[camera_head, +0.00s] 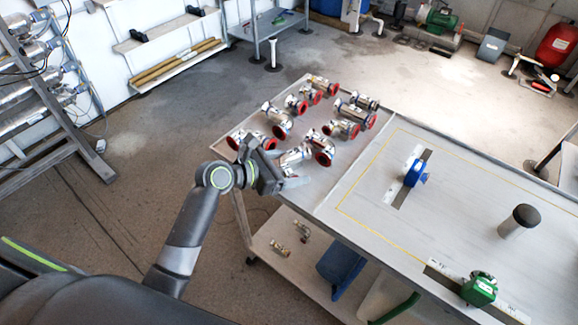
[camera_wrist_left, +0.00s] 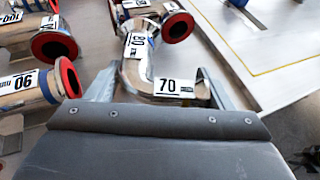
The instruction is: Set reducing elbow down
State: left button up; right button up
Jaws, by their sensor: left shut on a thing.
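My left gripper (camera_head: 286,182) reaches in over the near left edge of the table. In the left wrist view, its two fingers (camera_wrist_left: 158,88) are closed on either side of a silver reducing elbow (camera_wrist_left: 135,72) with white labels reading 70 and 80. In the head view the elbow (camera_head: 291,157) shows just beyond the fingers, among other pipe fittings. I cannot tell whether it touches the table top. My right gripper is not in view.
Several silver fittings with red ends (camera_head: 341,129) crowd the left part of the table (camera_head: 349,181). One fitting labelled 90 (camera_wrist_left: 25,88) lies left of the fingers. A blue clamp (camera_head: 415,173), a dark-capped cylinder (camera_head: 518,222) and a green device (camera_head: 480,290) stand to the right. Bare table lies between.

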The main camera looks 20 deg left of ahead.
pick_arm(q)
jog(key=o, duration=1.2)
